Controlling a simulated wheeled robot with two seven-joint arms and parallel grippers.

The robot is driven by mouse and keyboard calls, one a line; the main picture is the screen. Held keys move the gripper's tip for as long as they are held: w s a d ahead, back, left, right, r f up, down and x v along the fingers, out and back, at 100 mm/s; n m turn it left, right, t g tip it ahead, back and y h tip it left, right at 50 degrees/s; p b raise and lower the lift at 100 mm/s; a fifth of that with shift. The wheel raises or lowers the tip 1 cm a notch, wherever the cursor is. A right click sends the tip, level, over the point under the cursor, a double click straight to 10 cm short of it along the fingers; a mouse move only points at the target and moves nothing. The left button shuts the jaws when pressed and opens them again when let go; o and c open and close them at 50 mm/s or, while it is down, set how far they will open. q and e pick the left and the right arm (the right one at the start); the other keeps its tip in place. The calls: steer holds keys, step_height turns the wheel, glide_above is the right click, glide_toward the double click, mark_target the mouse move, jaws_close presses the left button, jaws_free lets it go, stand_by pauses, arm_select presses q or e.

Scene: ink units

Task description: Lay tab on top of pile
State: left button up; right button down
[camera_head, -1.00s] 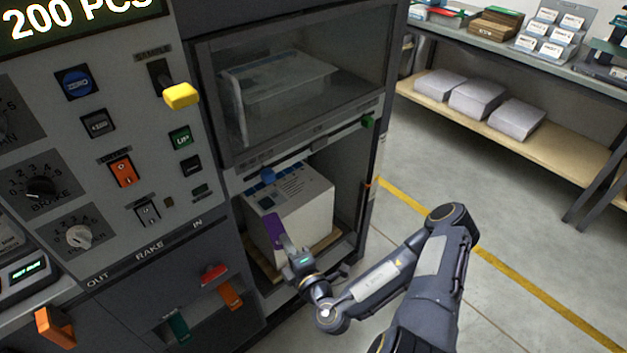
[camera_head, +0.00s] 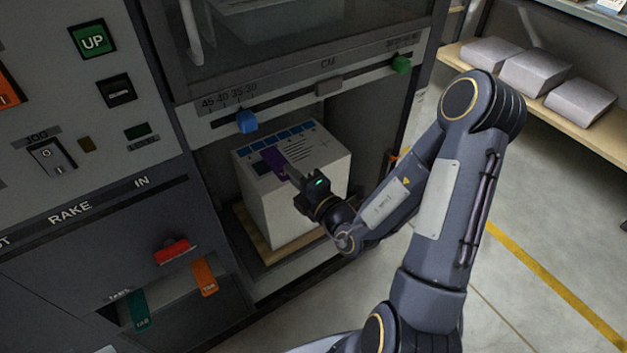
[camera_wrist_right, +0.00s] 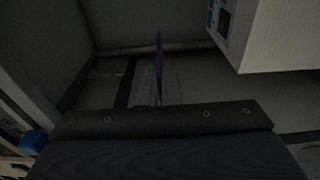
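The pile (camera_head: 305,205) is a tall white block of sheets with blue and dark print on top, on a wooden pallet (camera_head: 270,250) inside the machine bay. My right gripper (camera_head: 291,173) is shut on a thin purple tab (camera_head: 273,160), which overlaps the pile's printed top in the head view. In the right wrist view the purple tab (camera_wrist_right: 159,60) shows edge-on between the fingers (camera_wrist_right: 158,92), and the pile (camera_wrist_right: 280,35) is at the upper right, apart from the tab. My left gripper is not in view.
A crossbar with a scale, a blue slider (camera_head: 246,121) and a green knob (camera_head: 401,64) runs above the bay opening. Orange (camera_head: 205,278) and teal (camera_head: 138,311) tabs and a red handle (camera_head: 172,251) are at the lower left. A shelf with wrapped stacks (camera_head: 535,73) stands at right.

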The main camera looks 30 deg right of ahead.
steer(key=w+d+f+b, duration=0.4)
steer(key=w+d+f, duration=0.1)
steer(key=d+f, duration=0.5)
steer(key=shift+w+f+b, duration=0.2)
steer(key=shift+f+b, duration=0.2)
steer(key=shift+f, duration=0.45)
steer(key=shift+f, duration=0.2)
steer(key=c, duration=1.6)
jaws_free()
steer(key=shift+a, duration=0.1)
steer(key=shift+c, duration=0.2)
steer(key=shift+r, duration=0.1)
